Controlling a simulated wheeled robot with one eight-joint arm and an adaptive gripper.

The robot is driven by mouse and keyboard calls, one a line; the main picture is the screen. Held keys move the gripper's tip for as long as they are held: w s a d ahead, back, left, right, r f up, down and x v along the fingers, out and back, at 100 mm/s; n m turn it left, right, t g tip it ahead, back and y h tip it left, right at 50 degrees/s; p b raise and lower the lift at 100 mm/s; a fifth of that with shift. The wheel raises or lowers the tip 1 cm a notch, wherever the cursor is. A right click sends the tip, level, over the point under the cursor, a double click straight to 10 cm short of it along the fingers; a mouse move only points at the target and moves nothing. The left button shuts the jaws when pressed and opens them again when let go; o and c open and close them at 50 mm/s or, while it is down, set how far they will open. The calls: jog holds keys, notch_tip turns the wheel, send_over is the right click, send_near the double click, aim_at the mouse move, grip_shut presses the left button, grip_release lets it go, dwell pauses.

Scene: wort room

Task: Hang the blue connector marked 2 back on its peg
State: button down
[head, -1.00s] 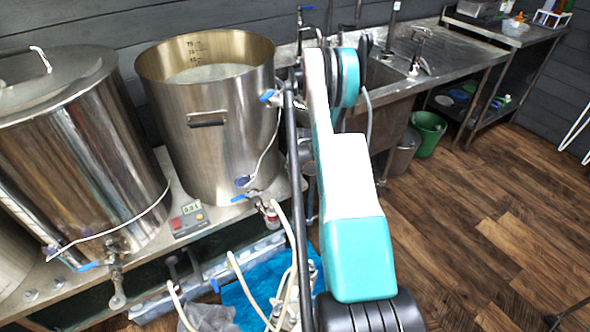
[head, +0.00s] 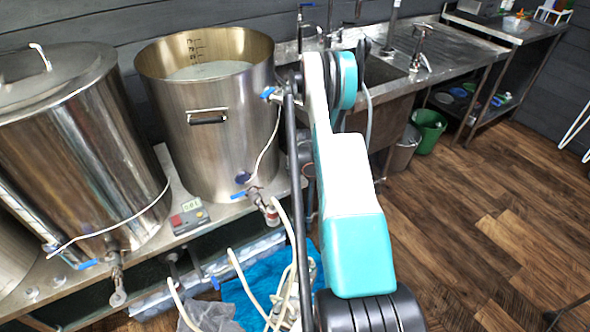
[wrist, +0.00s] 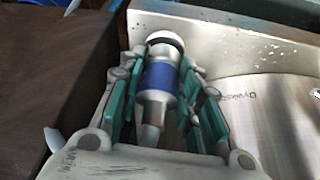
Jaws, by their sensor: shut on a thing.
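In the wrist view, a metal connector (wrist: 160,77) with a blue band and a dark ring near its far end lies between the green-padded fingers of my gripper (wrist: 164,63). My gripper is shut on it, and the connector points away from the camera along the fingers. No number shows on the side facing me. In the head view my arm hides the gripper and the connector. I cannot make out the peg in either view.
A brushed steel surface (wrist: 262,105) with faint lettering lies beyond the fingers, beside a dark surface (wrist: 55,70). The head view shows a large open kettle (head: 215,130), a lidded kettle (head: 80,150), a steel sink (head: 385,75) and a green bucket (head: 430,125). The wooden floor at right is clear.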

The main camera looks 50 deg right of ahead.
jog(key=shift+f, duration=0.15)
jog(key=c, duration=1.1)
grip_release()
jog(key=shift+v, duration=3.7)
